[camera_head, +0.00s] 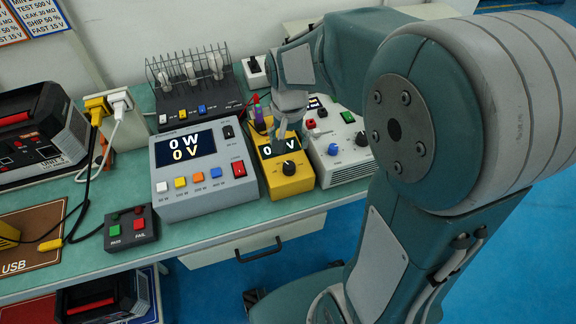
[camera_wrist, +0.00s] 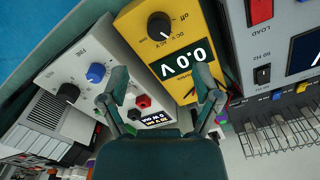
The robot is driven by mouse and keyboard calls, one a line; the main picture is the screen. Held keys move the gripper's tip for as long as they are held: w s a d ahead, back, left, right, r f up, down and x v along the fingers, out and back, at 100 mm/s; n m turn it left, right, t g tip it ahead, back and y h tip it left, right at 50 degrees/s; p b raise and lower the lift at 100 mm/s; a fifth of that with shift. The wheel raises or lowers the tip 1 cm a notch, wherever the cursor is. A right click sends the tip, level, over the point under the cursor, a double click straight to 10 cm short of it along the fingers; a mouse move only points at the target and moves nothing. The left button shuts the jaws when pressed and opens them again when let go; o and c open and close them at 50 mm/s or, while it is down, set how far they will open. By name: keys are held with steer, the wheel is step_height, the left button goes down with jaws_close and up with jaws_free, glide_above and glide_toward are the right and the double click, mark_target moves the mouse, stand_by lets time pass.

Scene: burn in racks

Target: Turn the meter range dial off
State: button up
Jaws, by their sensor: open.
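The yellow meter (camera_head: 272,183) stands on the bench between a grey load box and a white supply. Its black range dial (camera_head: 289,168) is on the lower front face. In the wrist view the meter (camera_wrist: 203,32) appears upside down, its display reading 0.0 V. There the dial (camera_wrist: 160,26) has a light pointer mark toward the voltage labels, away from the "off" label. My gripper (camera_head: 282,128) is over the meter's upper part and partly covers its display. In the wrist view my gripper (camera_wrist: 161,82) is open and empty, with the dial beyond its fingertips.
The grey load box (camera_head: 205,172) with coloured buttons is left of the meter. The white supply (camera_head: 338,146) with knobs is close on its right. A wire rack (camera_head: 196,92) with bulbs stands behind. A PASS/FAIL box (camera_head: 130,228) sits near the bench's front edge.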

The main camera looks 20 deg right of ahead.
mark_target(289, 165)
step_height(289, 165, down, 9)
steer(key=shift+f, duration=0.2)
jaws_close()
